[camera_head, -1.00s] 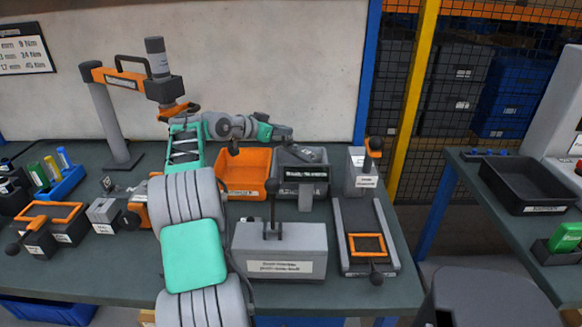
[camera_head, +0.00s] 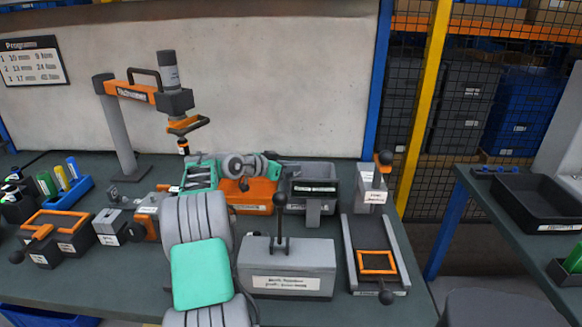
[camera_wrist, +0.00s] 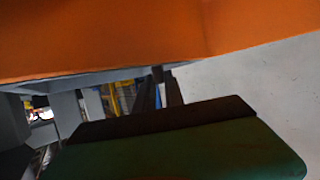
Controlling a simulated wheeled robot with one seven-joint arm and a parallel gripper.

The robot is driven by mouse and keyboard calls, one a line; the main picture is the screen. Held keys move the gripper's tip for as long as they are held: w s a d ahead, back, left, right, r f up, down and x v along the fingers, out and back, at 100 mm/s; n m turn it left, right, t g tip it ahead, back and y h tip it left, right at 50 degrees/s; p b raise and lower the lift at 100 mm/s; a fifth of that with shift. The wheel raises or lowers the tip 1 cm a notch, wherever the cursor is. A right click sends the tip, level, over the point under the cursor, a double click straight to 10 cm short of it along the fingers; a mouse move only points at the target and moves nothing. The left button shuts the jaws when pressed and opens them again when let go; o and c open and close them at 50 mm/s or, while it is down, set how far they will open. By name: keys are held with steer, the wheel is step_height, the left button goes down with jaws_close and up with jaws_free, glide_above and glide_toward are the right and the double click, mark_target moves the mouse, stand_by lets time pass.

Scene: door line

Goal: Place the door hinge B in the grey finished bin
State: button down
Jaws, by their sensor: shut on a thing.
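The grey bin (camera_head: 325,180) stands on the bench in the head view, right of an orange bin (camera_head: 253,208). Each has a label on its front. My gripper (camera_head: 288,168) shows small at the end of my arm, near the left rim of the grey bin and the right end of the orange bin. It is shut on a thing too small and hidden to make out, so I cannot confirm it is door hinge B. In the wrist view an orange surface (camera_wrist: 110,35) fills the top and a dark green block (camera_wrist: 185,150) the bottom; the fingertips are not clear.
A grey block fixture with an upright lever (camera_head: 288,268) stands in front of the bins. A slide fixture with an orange frame (camera_head: 376,262) and a grey stand (camera_head: 371,190) are to the right. An orange-armed post tool (camera_head: 140,92) rises at the back left.

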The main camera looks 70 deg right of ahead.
steer(key=c, duration=1.4)
jaws_free()
steer(key=shift+f, duration=0.1)
steer(key=shift+c, duration=0.2)
steer(key=shift+r+p, duration=0.3)
steer(key=shift+r, duration=0.05)
steer(key=shift+w+a+r+p, duration=0.1)
steer(key=shift+r+p, duration=0.35)
steer(key=shift+r, duration=0.15)
steer(key=v, duration=1.1)
steer(key=shift+w+a+b, duration=0.2)
steer(key=shift+a+b, duration=0.1)
steer(key=shift+b, duration=0.05)
steer(key=shift+f, duration=0.15)
